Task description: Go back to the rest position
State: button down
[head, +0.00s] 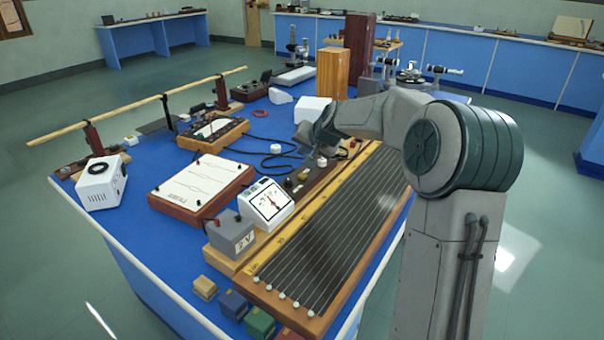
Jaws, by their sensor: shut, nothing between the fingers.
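My arm rises at the right of the head view and reaches left over the blue-topped bench (135,215). My gripper (308,154) is at its far end, small and partly hidden by my own wrist. It points down over the middle of the bench, near the dark cables and the end of a long wired board (335,235). It is shut and holds nothing. I cannot tell its exact height above the bench.
A white meter (267,203), a grey box (231,236) and a white-topped board (203,182) stand left of the wired board. Wooden blocks (333,76) stand behind my wrist. A long wooden rod (140,107) spans the bench's left. Floor is clear at left.

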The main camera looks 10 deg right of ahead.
jog(key=s+r+n+g+h+p, duration=0.1)
jog(key=s+n+g+p, duration=0.1)
jog(key=s, duration=1.8)
jog(key=s+r+n+g+h+p, duration=0.2)
jog(key=s+p, duration=0.3)
jog(key=s, duration=1.6)
jog(key=shift+s+a+r+n+g, duration=0.2)
jog(key=shift+r+n+g, duration=0.1)
jog(key=shift+g, duration=0.6)
jog(key=shift+s, duration=0.1)
